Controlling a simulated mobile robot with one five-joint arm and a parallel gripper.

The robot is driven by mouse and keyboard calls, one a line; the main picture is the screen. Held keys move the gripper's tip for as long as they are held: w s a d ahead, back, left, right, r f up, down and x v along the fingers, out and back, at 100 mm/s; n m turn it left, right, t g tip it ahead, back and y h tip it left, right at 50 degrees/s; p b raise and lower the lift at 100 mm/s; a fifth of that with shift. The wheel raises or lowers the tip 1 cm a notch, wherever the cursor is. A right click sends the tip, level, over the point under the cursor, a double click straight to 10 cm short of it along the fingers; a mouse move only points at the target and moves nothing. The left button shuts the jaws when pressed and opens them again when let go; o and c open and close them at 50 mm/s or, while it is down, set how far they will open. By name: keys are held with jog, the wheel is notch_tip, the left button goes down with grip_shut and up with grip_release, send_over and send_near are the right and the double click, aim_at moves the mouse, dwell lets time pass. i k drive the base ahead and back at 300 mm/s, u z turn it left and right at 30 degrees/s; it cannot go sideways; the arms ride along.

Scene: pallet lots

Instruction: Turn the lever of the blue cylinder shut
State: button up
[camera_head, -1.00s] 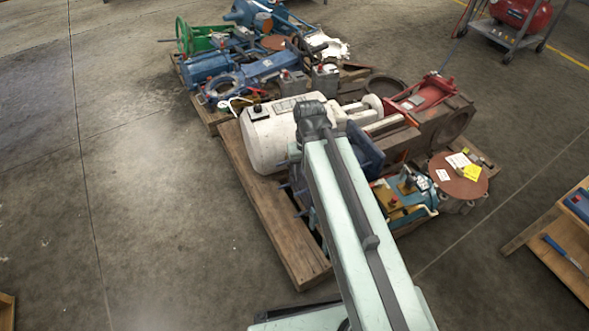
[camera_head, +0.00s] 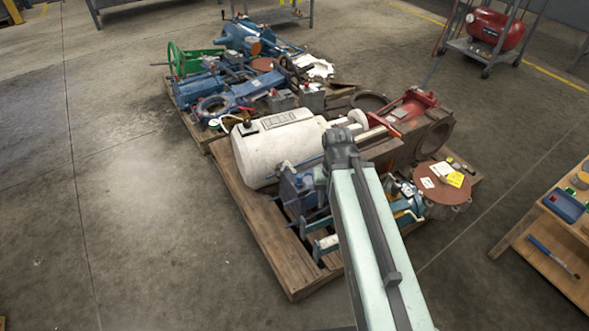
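Several blue parts lie on the far pallet. A blue cylinder-like body (camera_head: 240,36) is at its back, and a blue cylinder (camera_head: 198,90) lies at its left, beside a green wheel. A blue part (camera_head: 296,190) with rods stands on the near pallet, left of my arm. I cannot tell which is the task's blue cylinder, and no lever on it can be made out. My arm reaches up from the bottom right over the near pallet and ends in a dark joint, in front of the white cylinder's right end. My gripper's fingers are hidden behind it.
The near wooden pallet (camera_head: 262,232) carries a white cylinder (camera_head: 268,155), a red part (camera_head: 410,105) and a round brown plate (camera_head: 440,184). A wooden bench (camera_head: 555,262) is at the right. A red compressor (camera_head: 497,28) on a cart is at the back right. Floor on the left is clear.

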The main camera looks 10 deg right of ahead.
aim_at(285, 166)
jog(key=z, duration=0.1)
jog(key=k, duration=1.05)
jog(key=u, duration=0.55)
jog(key=i, duration=1.55)
jog(key=z, duration=0.05)
